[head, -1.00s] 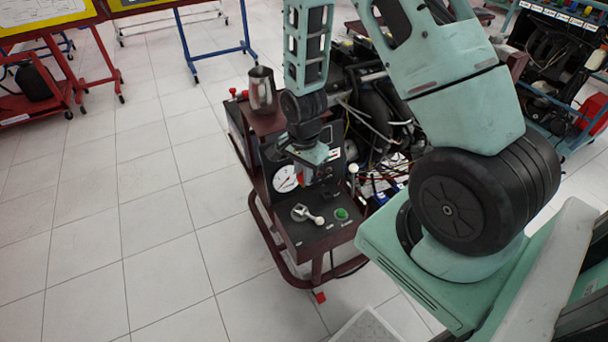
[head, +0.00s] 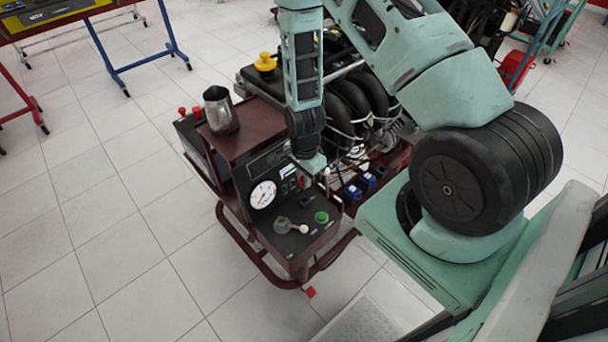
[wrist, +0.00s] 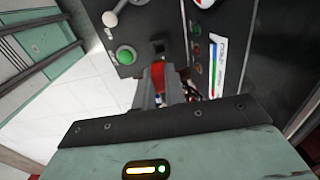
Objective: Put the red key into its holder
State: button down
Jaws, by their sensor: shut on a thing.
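The red key (wrist: 158,74) sits between the fingers of my gripper (wrist: 160,90), which is shut on it. In the wrist view its far end points at a small dark slotted fitting (wrist: 158,47) on the black control panel, which looks like the holder. I cannot tell whether the key touches it. In the head view my gripper (head: 314,166) is above the trainer's control panel (head: 300,245), behind the green button (head: 321,217).
A green button (wrist: 126,55) and a white-knobbed lever (wrist: 110,18) are close to the gripper. A round gauge (head: 263,195) is on the upright panel. A metal jug (head: 220,111) stands on the trainer's top shelf. The engine (head: 350,105) is behind my arm.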

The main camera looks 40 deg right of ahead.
aim_at(304, 189)
jog(key=shift+f+b, duration=0.6)
jog(key=shift+f, duration=0.65)
jog(key=shift+f, duration=0.15)
jog(key=shift+f+b, duration=0.25)
jog(key=shift+b, duration=0.1)
jog(key=shift+f, duration=0.2)
jog(key=shift+f+b, duration=0.9)
jog(key=shift+f, duration=0.1)
jog(key=shift+f, duration=0.2)
jog(key=shift+f+b, duration=0.35)
jog(key=shift+b, duration=0.05)
jog(key=shift+f, duration=0.15)
